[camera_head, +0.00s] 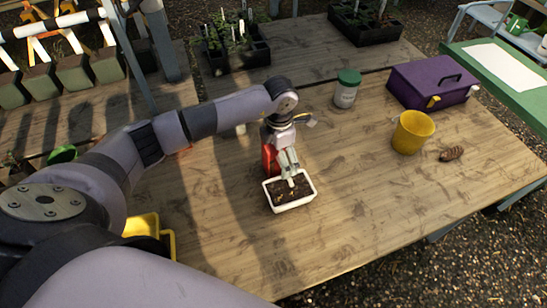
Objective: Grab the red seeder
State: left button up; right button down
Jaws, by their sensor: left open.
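My left gripper (289,172) points down over the middle of the wooden table, at the rear edge of a small white tray of dark soil (290,205). Its jaws are open, with no object visible between them. A red object (268,158), which looks like the red seeder, stands just left of the gripper and behind the tray. The gripper and wrist hide part of it, so its full shape is unclear. I cannot tell whether a finger touches it. My right gripper is out of view.
A white jar with a green lid (347,88), a purple toolbox (432,81), a yellow pot (412,131) and a brown lump (451,154) stand on the right side. Seedling trays (234,48) are at the back. The table's front right (400,200) is clear.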

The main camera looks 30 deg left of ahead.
pick_arm(q)
jog(key=shift+c, duration=0.6)
jog(key=c, duration=1.1)
jog(key=shift+s, duration=0.1)
jog(key=c, duration=0.7)
jog(key=shift+c, duration=0.2)
